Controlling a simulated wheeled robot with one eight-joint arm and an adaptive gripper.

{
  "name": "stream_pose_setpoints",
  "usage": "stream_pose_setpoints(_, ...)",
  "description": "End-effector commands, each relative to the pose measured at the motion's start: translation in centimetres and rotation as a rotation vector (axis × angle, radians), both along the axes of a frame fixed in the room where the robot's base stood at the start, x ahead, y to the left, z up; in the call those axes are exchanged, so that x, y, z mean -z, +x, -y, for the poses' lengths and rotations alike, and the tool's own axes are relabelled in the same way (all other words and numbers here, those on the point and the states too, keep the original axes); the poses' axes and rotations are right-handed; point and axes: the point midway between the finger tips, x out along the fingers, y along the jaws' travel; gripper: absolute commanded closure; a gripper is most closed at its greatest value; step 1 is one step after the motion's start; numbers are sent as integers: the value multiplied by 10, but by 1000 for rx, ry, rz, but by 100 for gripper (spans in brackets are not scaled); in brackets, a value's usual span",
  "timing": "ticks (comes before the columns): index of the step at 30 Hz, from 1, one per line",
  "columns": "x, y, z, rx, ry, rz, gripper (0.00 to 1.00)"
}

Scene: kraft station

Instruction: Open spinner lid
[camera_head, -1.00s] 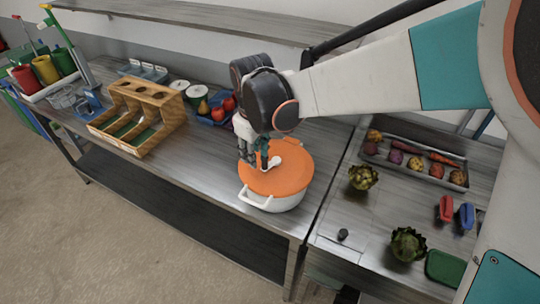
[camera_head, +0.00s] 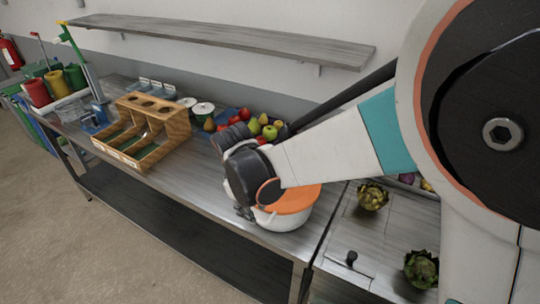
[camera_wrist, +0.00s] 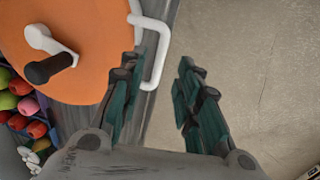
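The salad spinner has a white bowl (camera_head: 288,222) and an orange lid (camera_head: 302,198). It stands near the front right end of the steel table, partly hidden by my arm. The lid lies on the bowl. In the wrist view the lid (camera_wrist: 95,80) fills the upper left, with a white crank (camera_wrist: 45,38) and dark knob (camera_wrist: 48,69). A white side handle (camera_wrist: 160,55) appears between my fingers. My gripper (camera_wrist: 158,72) is open and empty. In the head view my gripper (camera_head: 243,212) is at the bowl's left side; contact cannot be told.
A wooden compartment box (camera_head: 143,133) stands to the left on the table. Fruit and vegetables (camera_head: 262,128) sit behind my wrist. Artichokes (camera_head: 372,196) lie on the right-hand counter. The table's front edge is close to my gripper, with open floor (camera_wrist: 245,60) beyond.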

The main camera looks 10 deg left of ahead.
Motion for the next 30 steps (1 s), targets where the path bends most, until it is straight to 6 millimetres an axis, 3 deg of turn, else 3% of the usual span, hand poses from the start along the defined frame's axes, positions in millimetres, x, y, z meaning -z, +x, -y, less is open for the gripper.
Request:
stream_pose_setpoints(1,13,2,1,1,0,0,69)
stream_pose_setpoints(7,34,6,2,0,0,0,69)
stream_pose_setpoints(20,40,7,3,0,0,0,69)
stream_pose_setpoints(25,40,7,3,0,0,0,100)
stream_pose_setpoints(30,40,7,3,0,0,0,100)
